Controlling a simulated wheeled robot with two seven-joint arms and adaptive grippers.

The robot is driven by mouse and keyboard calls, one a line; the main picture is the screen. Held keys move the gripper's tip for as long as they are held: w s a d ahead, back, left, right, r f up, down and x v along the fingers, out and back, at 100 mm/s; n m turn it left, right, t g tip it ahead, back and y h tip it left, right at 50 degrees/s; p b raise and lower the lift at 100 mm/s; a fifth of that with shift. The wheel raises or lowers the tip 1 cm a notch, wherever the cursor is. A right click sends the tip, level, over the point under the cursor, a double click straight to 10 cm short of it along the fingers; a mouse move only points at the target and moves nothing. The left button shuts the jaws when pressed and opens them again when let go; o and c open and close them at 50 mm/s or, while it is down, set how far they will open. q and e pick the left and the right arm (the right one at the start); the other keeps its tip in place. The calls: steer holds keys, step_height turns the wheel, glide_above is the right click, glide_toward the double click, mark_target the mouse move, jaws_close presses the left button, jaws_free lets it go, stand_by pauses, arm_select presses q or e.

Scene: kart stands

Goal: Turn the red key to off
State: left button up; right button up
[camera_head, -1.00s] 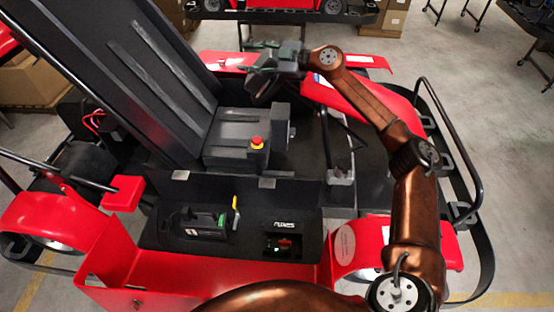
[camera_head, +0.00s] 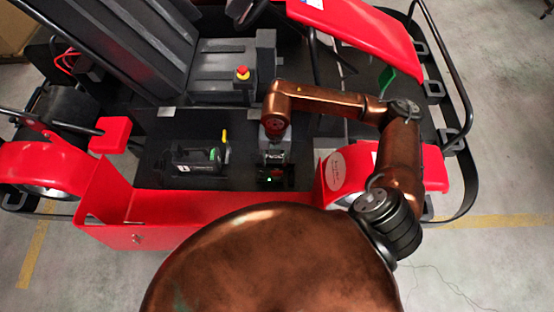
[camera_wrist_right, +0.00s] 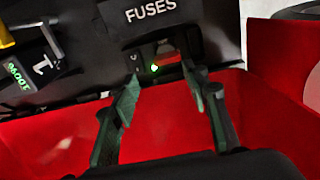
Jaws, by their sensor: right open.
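The fuse panel (camera_wrist_right: 150,14), marked FUSES, is in the upper middle of the right wrist view. Below its label is a dark recess with a lit green light (camera_wrist_right: 154,68) and a dim reddish part beside it, which may be the red key (camera_wrist_right: 172,60). My right gripper (camera_wrist_right: 160,78) is open and empty, its two fingers pointing at the recess with the green light between the tips. In the head view my right gripper (camera_head: 273,165) hangs over the panel and hides most of it; the key is not clear there. My left gripper is not in view.
A battery (camera_head: 190,163) with a yellow-handled part (camera_head: 224,137) sits left of the panel. A red emergency button (camera_head: 242,73) is on the kart behind. The red kart side wall (camera_head: 180,208) stands in front, and a red fender (camera_head: 350,170) is to the right.

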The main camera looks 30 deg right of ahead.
mark_target(277, 174)
steer(key=shift+s+d+f, duration=0.3)
steer(key=shift+d+f, duration=0.05)
steer(key=shift+f, duration=0.45)
steer(key=shift+f+p, duration=0.45)
steer(key=shift+f, duration=2.95)
steer(key=shift+c, duration=0.7)
